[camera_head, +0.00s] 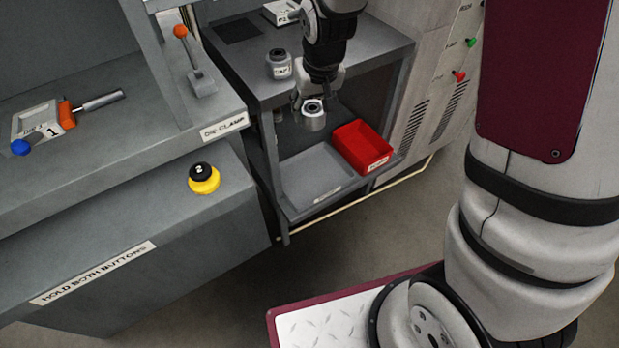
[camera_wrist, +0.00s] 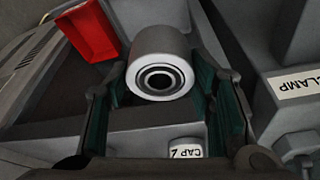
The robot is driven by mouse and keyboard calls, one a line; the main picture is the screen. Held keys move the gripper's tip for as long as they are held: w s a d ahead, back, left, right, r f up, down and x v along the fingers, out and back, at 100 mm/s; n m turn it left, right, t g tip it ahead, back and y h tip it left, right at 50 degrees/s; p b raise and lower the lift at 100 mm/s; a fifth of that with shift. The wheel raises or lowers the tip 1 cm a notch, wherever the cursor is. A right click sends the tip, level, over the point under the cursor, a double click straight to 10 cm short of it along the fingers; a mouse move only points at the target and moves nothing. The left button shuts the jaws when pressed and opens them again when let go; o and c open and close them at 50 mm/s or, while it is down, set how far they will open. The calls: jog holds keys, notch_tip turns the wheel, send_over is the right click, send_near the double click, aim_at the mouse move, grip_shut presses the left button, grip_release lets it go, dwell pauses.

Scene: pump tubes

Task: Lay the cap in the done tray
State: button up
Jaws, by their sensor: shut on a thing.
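My gripper (camera_head: 312,102) is shut on a grey metal cap (camera_head: 313,121), a short cylinder with a dark round hole in its face. The cap is in front of the upper top's edge, above the lower shelf. In the wrist view the cap (camera_wrist: 160,65) sits between the two teal-padded fingers. A grey tray (camera_head: 312,178) with a small label too small to read lies on the lower shelf, below the cap. I cannot tell from the label whether it is the done tray. A red bin (camera_head: 362,148) stands right of it; it also shows in the wrist view (camera_wrist: 90,30).
Another cylinder marked CAP (camera_head: 279,66) stands on the upper top (camera_head: 255,75); its label shows in the wrist view (camera_wrist: 185,151). The die clamp bench (camera_head: 215,110) stands close on the left. A grey cabinet (camera_head: 436,90) stands right.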

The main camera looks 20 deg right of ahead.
jog(key=s+a+f+m+b, duration=0.1)
jog(key=f+m+b, duration=0.1)
jog(key=f, duration=0.4)
jog(key=s+a+f+m+h+b, duration=0.1)
jog(key=a+f+b, duration=0.15)
jog(key=f, duration=0.35)
jog(key=s+f+m+b, duration=0.1)
jog(key=f+m+b, duration=0.1)
jog(key=f, duration=0.4)
jog(key=m+g+h+b, duration=0.15)
jog(key=m+b, duration=0.35)
jog(key=b, duration=0.7)
send_near(311, 184)
jog(key=shift+d+f, duration=0.5)
jog(key=shift+d, duration=0.1)
jog(key=x, duration=0.1)
jog(key=b+x, duration=0.1)
jog(key=x, duration=0.1)
jog(key=shift+a+f, duration=0.35)
jog(key=shift+f, duration=0.05)
jog(key=shift+r, duration=0.1)
jog(key=o, duration=1.1)
jog(key=shift+b, duration=0.3)
jog(key=o, duration=0.5)
jog(key=shift+c, duration=0.2)
